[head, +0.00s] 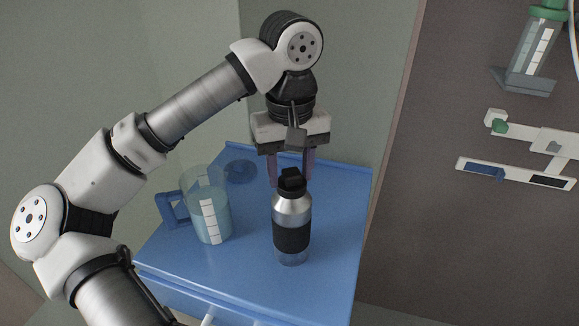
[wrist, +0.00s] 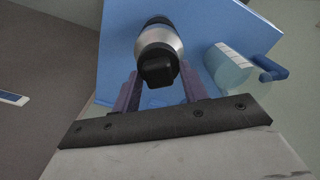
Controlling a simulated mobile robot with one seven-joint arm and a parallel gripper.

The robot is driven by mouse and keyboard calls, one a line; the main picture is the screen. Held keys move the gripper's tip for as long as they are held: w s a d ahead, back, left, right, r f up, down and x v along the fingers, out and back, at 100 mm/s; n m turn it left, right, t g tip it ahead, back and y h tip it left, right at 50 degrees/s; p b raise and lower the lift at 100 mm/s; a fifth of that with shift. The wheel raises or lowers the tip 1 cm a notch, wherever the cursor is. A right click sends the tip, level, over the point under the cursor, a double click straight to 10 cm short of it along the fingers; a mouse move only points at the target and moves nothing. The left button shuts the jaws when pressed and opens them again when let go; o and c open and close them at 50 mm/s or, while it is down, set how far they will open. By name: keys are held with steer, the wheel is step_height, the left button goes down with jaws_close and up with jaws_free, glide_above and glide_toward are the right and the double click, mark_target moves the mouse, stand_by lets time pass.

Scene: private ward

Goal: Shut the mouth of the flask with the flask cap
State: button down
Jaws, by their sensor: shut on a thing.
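The flask (head: 291,215) stands upright on the blue top, with a silver shoulder, a dark band and a bluish base. The black flask cap (head: 292,182) is at its mouth; I cannot tell whether it is seated fully. My gripper (head: 290,172) points down from above and is shut on the cap, one purple finger on either side. In the wrist view the cap (wrist: 158,71) lies between the fingers of my gripper (wrist: 160,86), with the flask's silver shoulder (wrist: 158,38) behind it. The cap hides the flask's mouth.
A clear measuring jug (head: 222,212) with a blue handle stands just left of the flask. A dark blue round disc (head: 241,171) lies behind it on the blue cabinet top (head: 335,245). Free room lies right of the flask. A brown wall panel (head: 470,240) with fittings stands at right.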

steer(key=shift+m, duration=0.8)
steer(key=c, duration=0.7)
jaws_free()
step_height(320, 180, up, 18)
steer(key=p, duration=0.5)
steer(key=shift+f, duration=0.1)
